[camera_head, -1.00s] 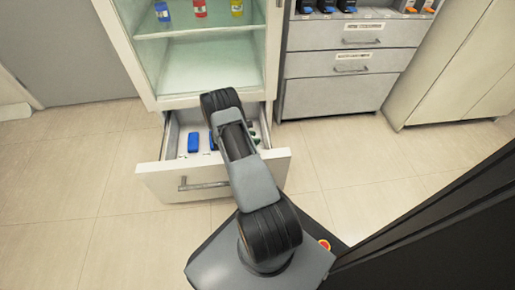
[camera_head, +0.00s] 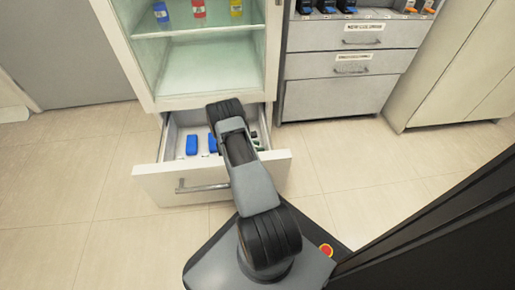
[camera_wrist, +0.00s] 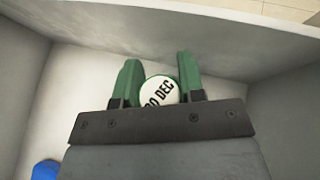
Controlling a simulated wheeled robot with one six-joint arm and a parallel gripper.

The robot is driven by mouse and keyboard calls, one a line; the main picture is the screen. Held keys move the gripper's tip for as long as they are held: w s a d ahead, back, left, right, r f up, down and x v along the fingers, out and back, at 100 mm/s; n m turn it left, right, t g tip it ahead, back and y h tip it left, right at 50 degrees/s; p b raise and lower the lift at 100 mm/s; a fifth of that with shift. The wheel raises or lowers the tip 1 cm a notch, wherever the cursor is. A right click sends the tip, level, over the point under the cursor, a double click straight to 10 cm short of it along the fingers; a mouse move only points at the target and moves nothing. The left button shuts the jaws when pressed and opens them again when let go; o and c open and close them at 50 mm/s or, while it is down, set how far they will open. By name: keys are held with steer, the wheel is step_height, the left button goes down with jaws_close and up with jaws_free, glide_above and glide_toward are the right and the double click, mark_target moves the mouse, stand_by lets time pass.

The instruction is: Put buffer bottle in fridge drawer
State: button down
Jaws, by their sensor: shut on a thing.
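The arm hides the gripper and the held bottle there.
Blue items (camera_head: 191,145) lie in the left part of the drawer, and a blue one (camera_wrist: 45,170) shows at lower left in the wrist view. The fridge shelf (camera_head: 205,38) above holds blue, red and yellow bottles. A grey drawer cabinet (camera_head: 335,95) stands to the right.

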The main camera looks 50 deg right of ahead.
steer(key=c, duration=0.7)
jaws_free()
steer(key=shift+a+r, duration=0.1)
steer(key=shift+r, duration=0.15)
steer(key=w+a+r+m+y+p, duration=0.15)
steer(key=a+r+m, duration=0.25)
steer(key=a+r, duration=0.65)
steer(key=w+a+r+m+y+p, duration=0.1)
steer(key=a+r+m+y+p, duration=0.15)
steer(key=a+r, duration=0.75)
steer(key=s+a+r+m+t+y, duration=0.2)
steer(key=s+a+r, duration=0.2)
steer(key=a+r, duration=0.1)
steer(key=s+a+r+m+t+y, duration=0.2)
steer(key=s+a+r+m+y, duration=0.1)
steer(key=a+r, duration=0.2)
steer(key=s+a+r+m+t+y, duration=0.2)
steer(key=s+a+r, duration=0.2)
steer(key=r, duration=0.3)
steer(key=shift+s+a+m+t+y+b, duration=0.25)
steer(key=shift+s+a+t+y+b, duration=0.1)
steer(key=shift+a, duration=0.3)
